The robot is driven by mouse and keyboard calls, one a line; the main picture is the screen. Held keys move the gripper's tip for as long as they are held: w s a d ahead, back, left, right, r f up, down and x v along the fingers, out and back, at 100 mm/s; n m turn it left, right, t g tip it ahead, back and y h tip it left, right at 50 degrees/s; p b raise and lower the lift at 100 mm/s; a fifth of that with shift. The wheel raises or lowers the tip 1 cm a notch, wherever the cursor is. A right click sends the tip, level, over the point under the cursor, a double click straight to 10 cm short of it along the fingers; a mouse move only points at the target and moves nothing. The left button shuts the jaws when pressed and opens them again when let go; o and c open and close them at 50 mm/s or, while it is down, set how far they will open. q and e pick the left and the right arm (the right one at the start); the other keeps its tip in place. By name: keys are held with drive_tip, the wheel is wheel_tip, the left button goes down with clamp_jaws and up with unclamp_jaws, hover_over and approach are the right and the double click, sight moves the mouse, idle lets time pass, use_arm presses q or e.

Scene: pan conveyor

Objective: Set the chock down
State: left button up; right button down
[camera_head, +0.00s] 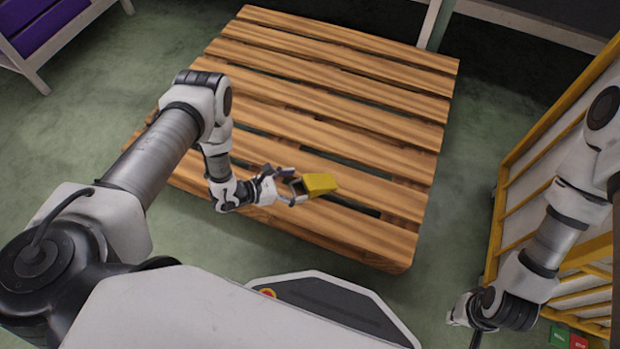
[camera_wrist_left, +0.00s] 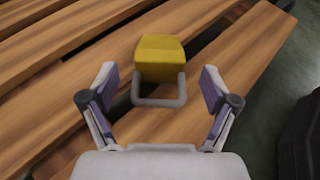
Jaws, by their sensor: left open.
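The yellow chock (camera_head: 320,184) with a grey handle rests on the slats of the wooden pallet (camera_head: 350,75), near its front edge. My left gripper (camera_head: 290,187) is just left of the chock in the head view. In the left wrist view the chock (camera_wrist_left: 160,58) lies ahead, and its grey handle (camera_wrist_left: 158,101) sits between the spread fingers of my left gripper (camera_wrist_left: 158,88). The fingers are open and clear of the handle on both sides. My right gripper (camera_head: 466,312) is at the lower right, away from the pallet; its fingers are too unclear to read.
A yellow-railed rack (camera_head: 515,160) stands along the right side, close to my right arm. A purple-topped bench (camera_head: 45,35) is at the upper left. Small green and red boxes (camera_head: 568,338) are at the lower right. Green floor is free left of the pallet.

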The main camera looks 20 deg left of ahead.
use_arm(q)
drive_tip(key=p+v, duration=0.1)
drive_tip(key=v, duration=0.5)
